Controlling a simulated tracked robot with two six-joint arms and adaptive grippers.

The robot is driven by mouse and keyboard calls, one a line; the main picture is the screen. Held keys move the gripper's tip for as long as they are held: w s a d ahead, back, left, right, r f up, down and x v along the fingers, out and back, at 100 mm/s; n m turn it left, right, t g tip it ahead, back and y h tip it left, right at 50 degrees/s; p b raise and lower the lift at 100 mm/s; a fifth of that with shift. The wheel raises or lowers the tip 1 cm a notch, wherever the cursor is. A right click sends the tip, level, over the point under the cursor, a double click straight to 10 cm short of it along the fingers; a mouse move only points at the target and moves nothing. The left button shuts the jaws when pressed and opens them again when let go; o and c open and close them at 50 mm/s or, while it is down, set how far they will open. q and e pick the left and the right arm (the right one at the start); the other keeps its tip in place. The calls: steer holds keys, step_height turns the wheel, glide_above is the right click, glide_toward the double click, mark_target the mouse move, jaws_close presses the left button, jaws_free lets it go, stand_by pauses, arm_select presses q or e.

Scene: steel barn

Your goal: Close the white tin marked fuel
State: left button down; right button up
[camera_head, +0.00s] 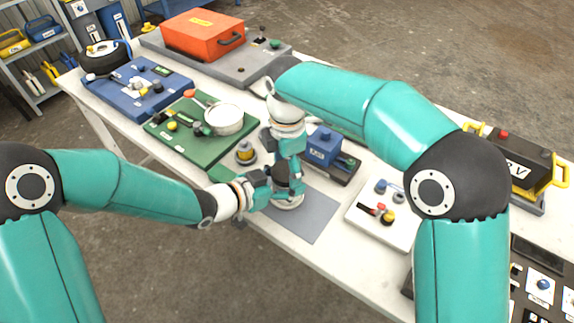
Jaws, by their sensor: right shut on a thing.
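A round whitish tin (289,205) stands on the grey mat (317,222) at the front of the table. Only its lower edge shows; no marking can be read. My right gripper (288,190) points straight down over it and is shut on its top. Whether it grips a lid or the body is hidden. My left gripper (266,190) comes in from the left, close against the tin's left side. Its fingers are mostly hidden, so I cannot tell whether they are open or shut.
A green board (187,152) carries a white pot (223,120). A yellow-topped grey item (246,153) stands behind my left gripper. A blue box (321,148) stands behind right; a white board (367,224) lies right. An orange toolbox (201,37) is at the back. The mat's right part is clear.

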steer(key=shift+a+f, duration=0.1)
steer(key=o, duration=1.3)
steer(key=shift+r, duration=2.35)
steer(key=shift+c, duration=0.5)
step_height(320, 180, up, 4)
steer(key=n, duration=0.5)
steer(key=shift+f+n, duration=0.25)
steer(key=shift+n, duration=0.05)
